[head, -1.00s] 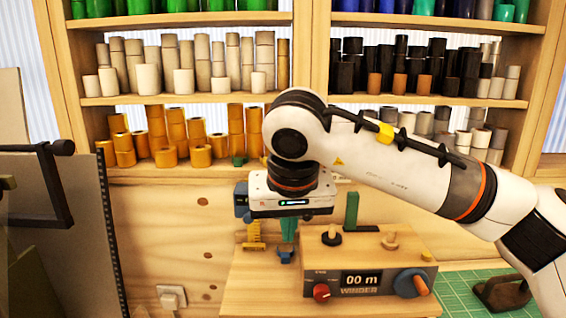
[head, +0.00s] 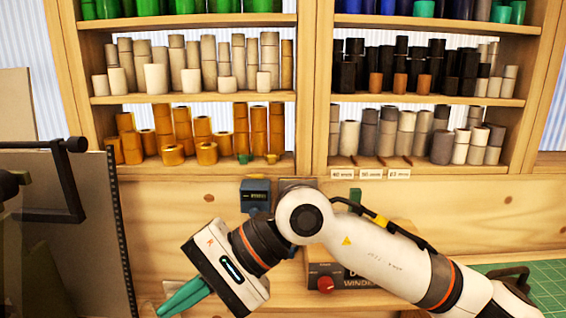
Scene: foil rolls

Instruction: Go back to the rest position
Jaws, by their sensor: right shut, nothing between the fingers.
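My right gripper (head: 178,302) shows at the bottom of the head view, left of the middle. Its green fingers are shut with nothing held, and they point down and to the left. My left gripper is not in view.
Shelves (head: 313,90) with several foil rolls in orange, beige, black, grey, green and blue stand at the back. A small blue device (head: 256,190) is on the wall below them. A green cutting mat (head: 548,285) lies at the right. A dark panel with a handle (head: 75,230) stands at the left.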

